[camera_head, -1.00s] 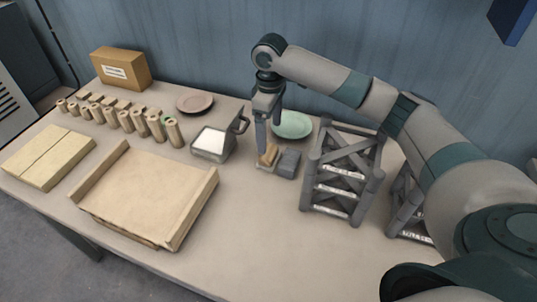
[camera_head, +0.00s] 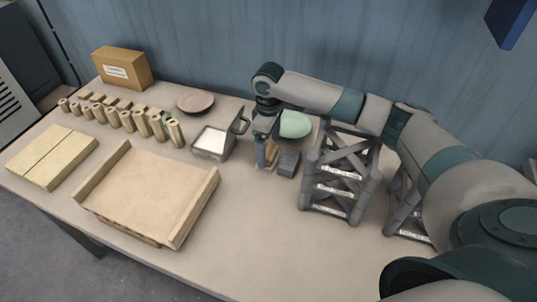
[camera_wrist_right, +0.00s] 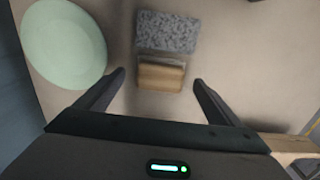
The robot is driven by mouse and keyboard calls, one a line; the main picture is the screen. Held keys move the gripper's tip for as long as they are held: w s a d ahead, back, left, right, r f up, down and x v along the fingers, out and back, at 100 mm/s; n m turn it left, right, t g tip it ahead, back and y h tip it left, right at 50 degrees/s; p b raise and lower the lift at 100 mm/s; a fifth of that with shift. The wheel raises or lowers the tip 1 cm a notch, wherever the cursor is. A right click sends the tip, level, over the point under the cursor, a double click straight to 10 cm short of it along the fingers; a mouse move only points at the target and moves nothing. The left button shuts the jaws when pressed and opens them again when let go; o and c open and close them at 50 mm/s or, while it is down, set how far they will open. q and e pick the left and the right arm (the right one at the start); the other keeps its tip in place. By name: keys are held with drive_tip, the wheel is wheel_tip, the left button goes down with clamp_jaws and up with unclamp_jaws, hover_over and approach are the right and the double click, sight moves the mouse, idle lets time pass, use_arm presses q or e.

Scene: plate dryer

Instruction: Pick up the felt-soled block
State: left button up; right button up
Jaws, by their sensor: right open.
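A small tan wooden block (camera_head: 271,157) stands on the table near the back middle. It also shows in the right wrist view (camera_wrist_right: 160,77), with its lower part between my fingers. I take it to be the felt-soled block, but its underside is hidden. My right gripper (camera_head: 265,162) is open and low over it, pointing down. In the right wrist view the two fingers (camera_wrist_right: 159,80) stand apart on either side of the block, with gaps. My left gripper is not in view.
A grey speckled block (camera_wrist_right: 168,32) is close beside the wooden block. A green plate (camera_head: 295,125) lies behind. A wooden tray (camera_head: 150,190) lies front left.

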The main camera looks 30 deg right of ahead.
sight(269, 151)
drive_tip(key=shift+f, duration=1.5)
drive_tip(key=c, duration=1.2)
drive_tip(key=shift+r, duration=0.1)
wheel_tip(269, 151, up, 9)
drive_tip(key=shift+r+b, duration=0.1)
drive_tip(key=shift+b, duration=0.8)
drive_tip(key=shift+r, duration=0.4)
